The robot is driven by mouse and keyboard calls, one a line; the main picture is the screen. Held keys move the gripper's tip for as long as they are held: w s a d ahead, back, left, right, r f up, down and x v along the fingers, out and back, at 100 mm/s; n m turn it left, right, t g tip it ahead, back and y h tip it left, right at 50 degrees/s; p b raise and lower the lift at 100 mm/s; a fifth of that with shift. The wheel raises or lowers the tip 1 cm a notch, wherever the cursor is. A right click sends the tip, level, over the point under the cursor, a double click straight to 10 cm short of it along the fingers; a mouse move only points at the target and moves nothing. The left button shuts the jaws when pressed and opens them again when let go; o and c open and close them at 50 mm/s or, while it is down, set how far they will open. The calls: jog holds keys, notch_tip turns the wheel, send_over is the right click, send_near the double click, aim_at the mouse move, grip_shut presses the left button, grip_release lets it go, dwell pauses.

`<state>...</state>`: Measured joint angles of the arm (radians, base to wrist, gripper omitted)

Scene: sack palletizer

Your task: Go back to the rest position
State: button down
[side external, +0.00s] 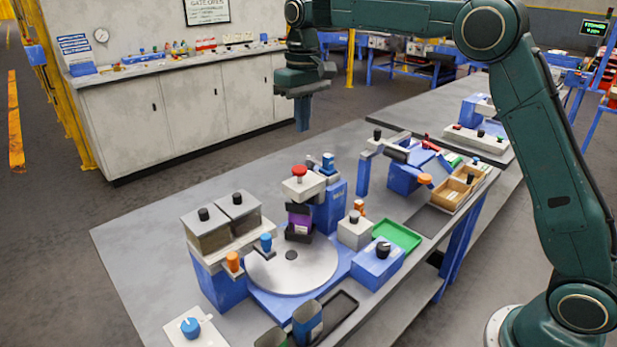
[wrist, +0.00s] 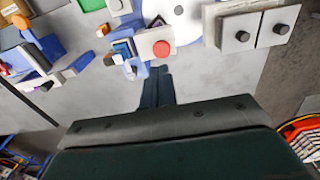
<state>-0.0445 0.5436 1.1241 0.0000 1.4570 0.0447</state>
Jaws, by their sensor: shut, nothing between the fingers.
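My gripper (side external: 302,113) hangs from the dark green arm, pointing down, above and beyond the far edge of the grey work table (side external: 150,235). Its blue-grey fingers are shut with nothing between them. In the wrist view the closed fingers (wrist: 158,88) point toward the table, below the red button in the picture. The gripper touches nothing that I can see.
Below stands a station with a red button (side external: 299,170), a round grey turntable (side external: 291,266), and two lidded grey bins (side external: 222,222). A green tray (side external: 396,236) and a wooden box (side external: 455,190) lie to the right. The table's far left is clear.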

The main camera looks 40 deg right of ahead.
jog(key=s+d+r+t, duration=0.1)
jog(key=s+r, duration=0.2)
jog(key=s, duration=0.6)
jog(key=s+d+r+t, duration=0.1)
jog(key=s+r+t, duration=0.15)
jog(key=s, duration=0.65)
jog(key=s+f+t, duration=0.1)
jog(key=s+f, duration=0.2)
jog(key=s, duration=0.5)
jog(key=s+f+t, duration=0.1)
jog(key=s+f, duration=0.2)
jog(key=s, duration=0.6)
jog(key=shift+s+d+f, duration=0.15)
jog(key=shift+d+f, duration=0.05)
jog(key=shift+f, duration=0.2)
